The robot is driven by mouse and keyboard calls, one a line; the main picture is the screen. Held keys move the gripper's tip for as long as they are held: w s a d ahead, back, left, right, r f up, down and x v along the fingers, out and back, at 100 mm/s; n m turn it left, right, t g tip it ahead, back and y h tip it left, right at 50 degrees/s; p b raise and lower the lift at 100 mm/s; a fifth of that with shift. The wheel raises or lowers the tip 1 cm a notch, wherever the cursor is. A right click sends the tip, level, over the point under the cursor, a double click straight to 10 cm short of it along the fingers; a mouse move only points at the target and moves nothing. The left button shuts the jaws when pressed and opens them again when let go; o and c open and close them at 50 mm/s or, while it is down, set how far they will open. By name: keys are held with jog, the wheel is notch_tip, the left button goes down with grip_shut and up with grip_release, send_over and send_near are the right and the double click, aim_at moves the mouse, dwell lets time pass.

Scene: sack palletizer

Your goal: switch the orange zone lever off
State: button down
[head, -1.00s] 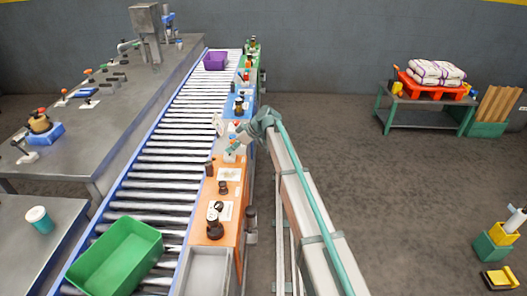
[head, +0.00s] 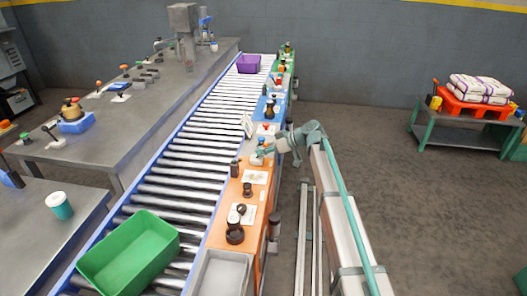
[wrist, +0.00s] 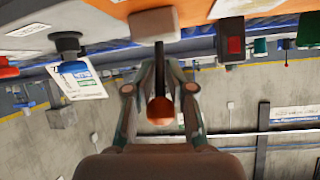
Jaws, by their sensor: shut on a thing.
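The orange zone lever is in the wrist view, a dark stem with an orange knob (wrist: 160,111) standing out from a pale block base (wrist: 154,25). In the head view its pale base (head: 257,160) sits on the orange zone panel (head: 262,207) beside the conveyor. My gripper (head: 264,152) is at the lever. In the wrist view my gripper (wrist: 161,100) has its fingers on both sides of the stem and knob and is shut on the lever. In the head view the fingers partly hide the lever, so its tilt is hard to tell.
Several other controls stand along the panel. The roller conveyor (head: 185,180) carries a green bin (head: 130,255) and a purple bin (head: 249,63).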

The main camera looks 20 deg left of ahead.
jog(key=c, duration=1.2)
grip_release()
jog(key=shift+w+d+r, duration=0.15)
jog(key=shift+d, duration=0.15)
jog(key=shift+c, duration=0.2)
jog(key=shift+a, duration=0.1)
jog(key=v, duration=1.2)
